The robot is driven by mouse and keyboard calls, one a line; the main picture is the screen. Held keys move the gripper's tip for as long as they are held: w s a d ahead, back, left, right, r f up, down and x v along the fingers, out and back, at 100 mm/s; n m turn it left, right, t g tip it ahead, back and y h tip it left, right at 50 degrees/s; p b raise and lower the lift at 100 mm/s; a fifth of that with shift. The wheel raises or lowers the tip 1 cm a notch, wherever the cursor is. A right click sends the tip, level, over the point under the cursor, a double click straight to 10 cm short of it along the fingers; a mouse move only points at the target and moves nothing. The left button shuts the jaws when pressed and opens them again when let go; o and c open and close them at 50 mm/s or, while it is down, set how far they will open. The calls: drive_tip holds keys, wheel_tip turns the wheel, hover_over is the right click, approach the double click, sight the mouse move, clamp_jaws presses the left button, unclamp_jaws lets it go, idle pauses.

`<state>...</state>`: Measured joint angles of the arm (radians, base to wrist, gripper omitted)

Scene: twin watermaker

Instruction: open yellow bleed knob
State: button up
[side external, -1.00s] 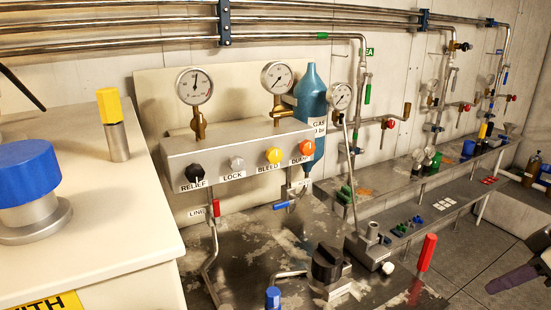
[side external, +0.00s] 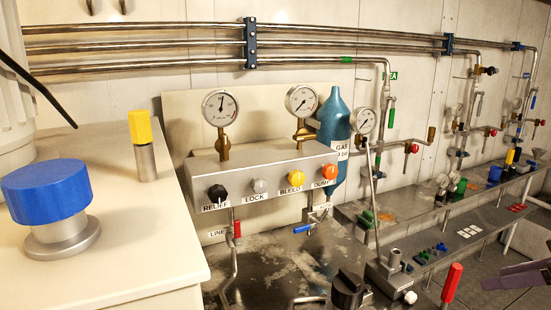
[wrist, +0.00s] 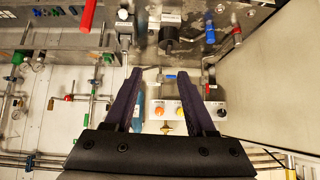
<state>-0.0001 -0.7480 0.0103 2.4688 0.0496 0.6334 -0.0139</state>
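The yellow bleed knob (side external: 295,178) is on the front of the grey valve panel (side external: 240,170), above the BLEED label and between the grey LOCK knob (side external: 260,186) and the orange DUMP knob (side external: 329,171). In the wrist view the panel appears upside down, and the yellow knob (wrist: 169,111) shows between my fingers. My gripper (wrist: 159,72) is open with nothing between its fingertips. It is apart from the knob. A dark purple part at the right edge of the side view (side external: 522,274) may be a finger, but I cannot tell.
The black RELIEF knob (side external: 218,193) is at the panel's left end. Two gauges (side external: 219,107) stand above the panel. A blue gas bottle (side external: 334,128) is behind its right end. A red lever (side external: 452,283) and a black knob (side external: 347,290) stand in front. A white cabinet (side external: 130,235) is at left.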

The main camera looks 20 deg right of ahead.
drive_tip(key=o, duration=0.3)
drive_tip(key=w+r+t, duration=0.1)
drive_tip(key=w+r, duration=0.2)
drive_tip(key=w+a+r+t, duration=0.1)
drive_tip(key=w+r+t, duration=0.1)
drive_tip(key=w+r, duration=0.1)
drive_tip(key=w+r+m+t, duration=0.1)
drive_tip(key=w+r+t, duration=0.1)
drive_tip(key=w, duration=0.3)
drive_tip(key=shift+w+a+r+y, duration=0.15)
drive_tip(key=shift+a+r+y, duration=0.15)
drive_tip(key=shift+r, duration=0.3)
drive_tip(key=w+a+r+m+t, duration=0.15)
drive_tip(key=w+r+t, duration=0.25)
drive_tip(key=w, duration=0.6)
drive_tip(key=h, duration=0.1)
approach(299, 180)
drive_tip(key=w, duration=1)
drive_tip(key=shift+w, duration=0.35)
clamp_jaws()
